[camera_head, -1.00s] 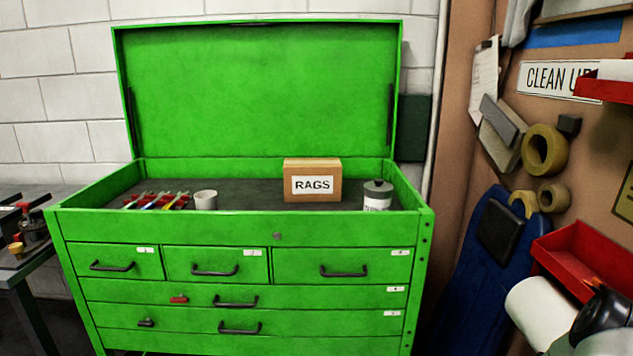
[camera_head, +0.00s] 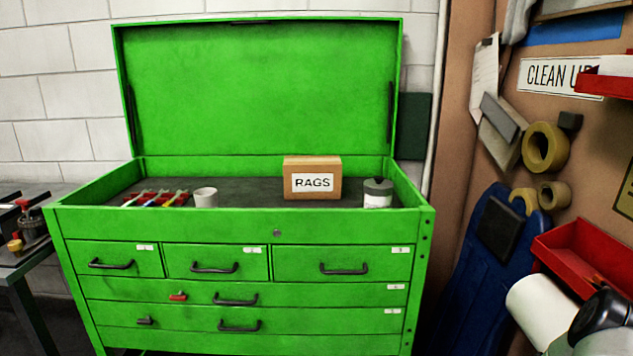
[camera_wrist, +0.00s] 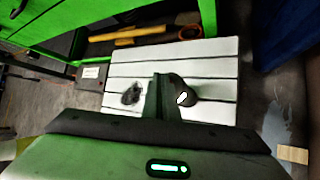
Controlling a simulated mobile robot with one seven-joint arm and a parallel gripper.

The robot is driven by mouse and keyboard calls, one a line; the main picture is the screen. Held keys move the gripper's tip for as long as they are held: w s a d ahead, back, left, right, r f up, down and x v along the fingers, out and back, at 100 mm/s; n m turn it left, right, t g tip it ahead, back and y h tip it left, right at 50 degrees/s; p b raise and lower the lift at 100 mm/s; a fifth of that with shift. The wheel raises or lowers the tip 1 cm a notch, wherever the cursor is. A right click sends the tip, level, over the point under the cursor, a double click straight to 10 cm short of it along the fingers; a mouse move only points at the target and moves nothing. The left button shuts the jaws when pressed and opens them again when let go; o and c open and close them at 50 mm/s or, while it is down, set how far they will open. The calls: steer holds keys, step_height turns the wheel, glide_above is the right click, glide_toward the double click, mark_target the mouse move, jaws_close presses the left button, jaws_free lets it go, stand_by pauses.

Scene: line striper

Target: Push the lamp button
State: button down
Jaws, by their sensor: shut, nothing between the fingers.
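My gripper (camera_wrist: 164,92) shows in the wrist view with its narrow dark fingers together and nothing seen between them. It is over a pale slatted surface (camera_wrist: 215,62). A dark rounded object (camera_wrist: 181,88) with a small bright white patch is just right of the fingertips, partly hidden by them. It may be the lamp, but I cannot tell, and I cannot make out a button. Whether the fingers touch it is also unclear. The head view shows neither my gripper nor a clear lamp.
In the wrist view, a dark lump (camera_wrist: 131,93) lies left of the fingers. The head view shows an open green tool chest (camera_head: 253,226) and a red tray (camera_head: 580,262) at right.

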steer(key=shift+f, duration=0.15)
steer(key=shift+r+p, duration=0.6)
steer(key=shift+r, duration=0.3)
steer(key=shift+r, duration=0.1)
step_height(320, 180, up, 6)
steer(key=p, duration=0.4)
